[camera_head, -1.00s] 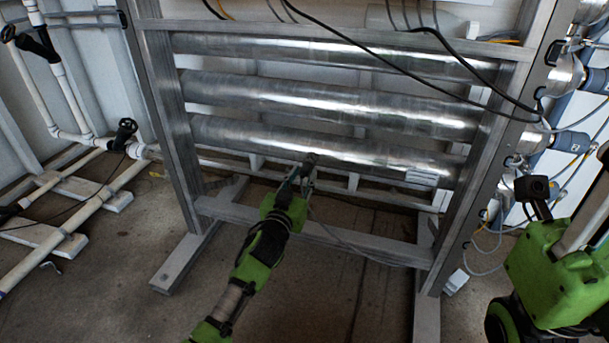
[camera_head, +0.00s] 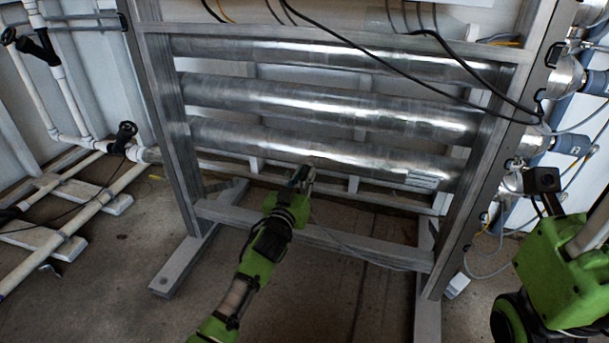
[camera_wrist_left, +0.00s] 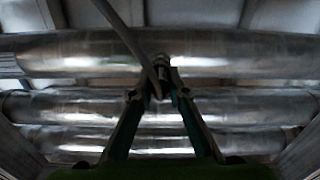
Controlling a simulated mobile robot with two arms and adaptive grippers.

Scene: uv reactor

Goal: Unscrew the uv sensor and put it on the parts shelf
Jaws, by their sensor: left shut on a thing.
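The uv sensor (camera_wrist_left: 161,70) is a small dark cylinder between my left fingertips in the left wrist view. A dark cable passes close to it. My left gripper (camera_head: 303,176) is shut on it, just below the lowest steel tube (camera_head: 345,156) in the head view. The fingers also show in the left wrist view (camera_wrist_left: 160,84). The fingers mostly hide the sensor in the head view, and I cannot tell whether it still touches the tube. I cannot make out the parts shelf.
A grey metal frame (camera_head: 168,120) holds several horizontal steel tubes. Its low crossbar (camera_head: 350,245) lies beneath my left gripper. Black cables (camera_head: 400,72) hang across the upper tubes. White pipes (camera_head: 75,225) run along the left floor. Bare floor lies in front.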

